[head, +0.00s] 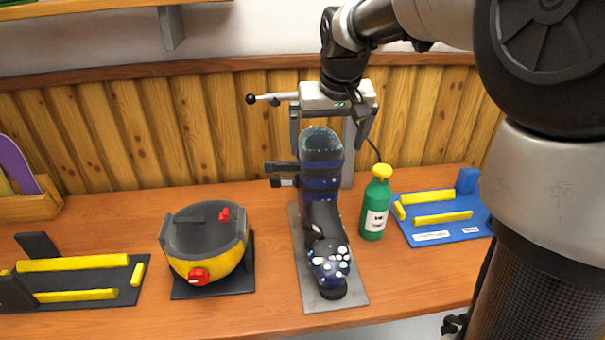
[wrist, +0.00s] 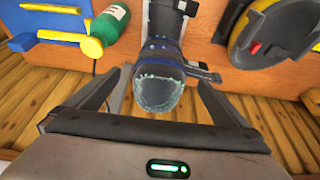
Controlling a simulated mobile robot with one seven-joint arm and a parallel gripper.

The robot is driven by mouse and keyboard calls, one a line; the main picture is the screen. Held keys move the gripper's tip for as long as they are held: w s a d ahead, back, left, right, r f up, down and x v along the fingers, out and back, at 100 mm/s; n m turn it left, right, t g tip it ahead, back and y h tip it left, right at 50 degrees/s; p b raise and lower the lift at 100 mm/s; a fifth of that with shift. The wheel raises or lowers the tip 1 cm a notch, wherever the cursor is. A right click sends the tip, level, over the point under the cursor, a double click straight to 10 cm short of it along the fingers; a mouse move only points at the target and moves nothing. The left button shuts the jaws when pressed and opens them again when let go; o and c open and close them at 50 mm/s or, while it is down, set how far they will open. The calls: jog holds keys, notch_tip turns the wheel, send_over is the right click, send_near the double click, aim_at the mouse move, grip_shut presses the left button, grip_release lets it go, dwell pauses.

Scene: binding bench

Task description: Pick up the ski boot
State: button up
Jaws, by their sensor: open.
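The ski boot (head: 322,178) is dark navy with blue bands and pale spots on its toe. It stands upright on a grey plate (head: 345,298) on the bench, toe towards the viewer, with buckles at its left side. My gripper (head: 328,140) is open and empty, at the boot's upper cuff in the head view, with its white body above and behind the cuff. In the wrist view, the boot's open top (wrist: 163,90) shows between the two spread fingers of my gripper (wrist: 161,82). I cannot tell whether either finger touches the boot.
A green bottle (head: 375,208) with a yellow cap stands close right of the boot. A blue tray (head: 440,236) with yellow bars lies farther right. A yellow-and-grey round device (head: 205,245) and a black jig (head: 75,292) stand left. A wooden wall (head: 130,130) backs the bench.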

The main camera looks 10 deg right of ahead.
jog(key=shift+w+x, duration=0.25)
jog(key=shift+x, duration=1.6)
jog(key=shift+a+r, duration=0.1)
jog(key=c, duration=1.7)
jog(key=shift+w+r, duration=0.15)
jog(key=c, duration=0.3)
